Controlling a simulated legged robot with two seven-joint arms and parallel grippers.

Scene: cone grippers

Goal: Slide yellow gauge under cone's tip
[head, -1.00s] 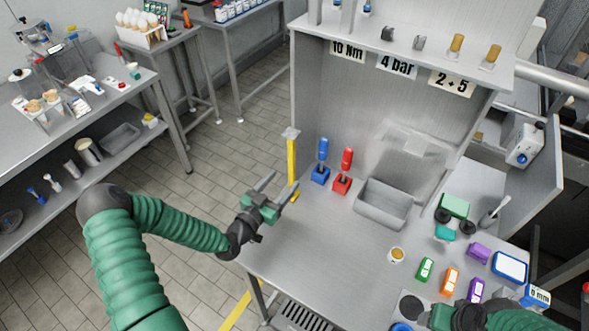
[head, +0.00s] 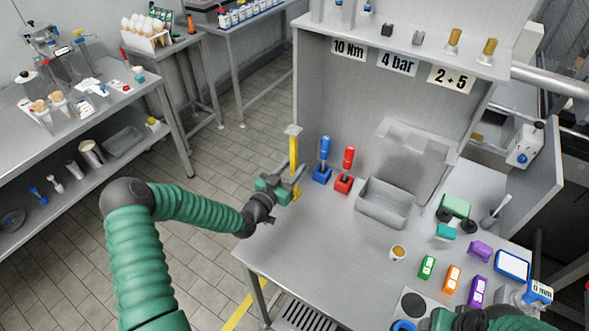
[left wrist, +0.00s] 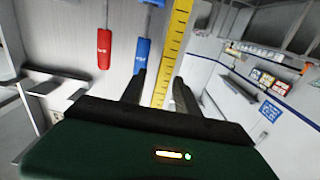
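The yellow gauge (head: 294,152), a tall upright strip with a pale top plate, stands at the left edge of the workbench. In the left wrist view the gauge (left wrist: 175,45) shows ruler-like marks. My left gripper (head: 292,176) is at its lower part, fingers open. In the left wrist view the strip appears between the two fingers (left wrist: 158,92), with a small gap at each side. Small cones (head: 40,106) stand in holders on the left bench; which cone is meant, I cannot tell. My right gripper (head: 455,320) is cut off at the bottom edge, fingers not clear.
A blue-handled tool (head: 324,160) and a red-handled tool (head: 346,170) stand close right of the gauge. A grey bin (head: 384,208) is further right. Several coloured blocks sit at the right front. The bench's left front is clear.

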